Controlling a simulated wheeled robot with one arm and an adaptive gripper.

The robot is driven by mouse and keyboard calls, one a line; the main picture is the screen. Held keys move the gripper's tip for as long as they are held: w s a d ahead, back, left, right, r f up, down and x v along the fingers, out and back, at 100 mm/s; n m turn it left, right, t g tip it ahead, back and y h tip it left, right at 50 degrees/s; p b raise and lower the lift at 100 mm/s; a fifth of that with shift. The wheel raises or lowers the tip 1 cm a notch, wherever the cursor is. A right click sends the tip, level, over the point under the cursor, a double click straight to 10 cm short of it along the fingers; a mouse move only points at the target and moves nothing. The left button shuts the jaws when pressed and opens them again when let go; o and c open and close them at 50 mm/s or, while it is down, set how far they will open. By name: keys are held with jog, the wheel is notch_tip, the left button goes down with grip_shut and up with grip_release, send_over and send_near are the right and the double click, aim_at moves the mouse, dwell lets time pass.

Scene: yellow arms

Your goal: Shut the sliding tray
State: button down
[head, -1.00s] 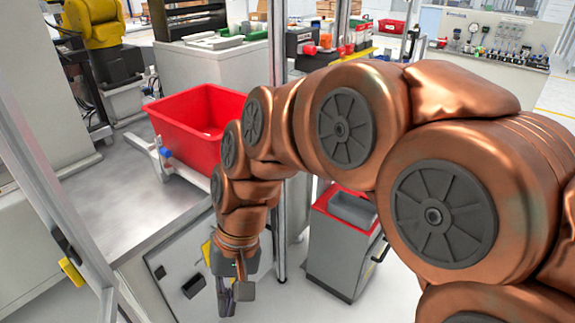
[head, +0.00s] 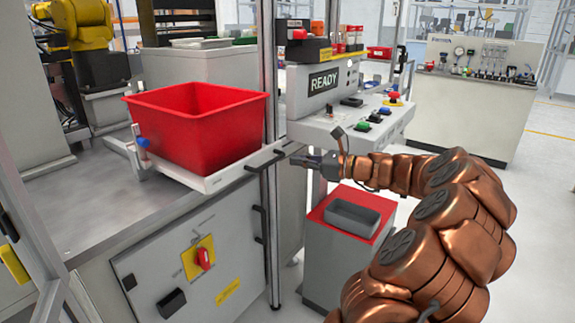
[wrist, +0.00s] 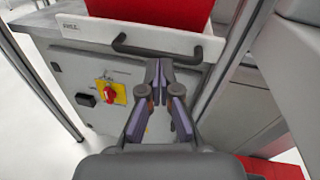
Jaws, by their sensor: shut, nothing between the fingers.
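The white sliding tray (head: 212,180) carries a red bin (head: 205,125) and sits on the metal bench, its front reaching out over the cabinet. Its black bar handle (head: 266,159) is on the front face. In the wrist view the tray's front (wrist: 85,35) and handle (wrist: 135,50) lie just beyond my fingers. My gripper (head: 300,160) is shut and empty, just right of the handle in the head view. In the wrist view my gripper's fingertips (wrist: 159,68) point at the handle. I cannot tell whether they touch it.
The cabinet (head: 150,262) below has a red switch (head: 204,258) and a black door handle (head: 259,223). A metal post (head: 270,235) stands near the tray's right end. A grey cart with a red top (head: 322,205) and a control panel (head: 365,138) are to the right.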

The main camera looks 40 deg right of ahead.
jog(key=s+d+f+m+t+h+b, duration=0.1)
jog(key=s+d+f+m+t+h, duration=0.2)
jog(key=d, duration=0.5)
jog(key=g+b, duration=0.1)
jog(key=b, duration=0.1)
send_near(281, 148)
jog(key=shift+m, duration=0.3)
jog(key=x, duration=0.7)
jog(key=shift+a, duration=0.1)
jog(key=shift+w+r+p, duration=0.1)
jog(key=shift+p, duration=0.25)
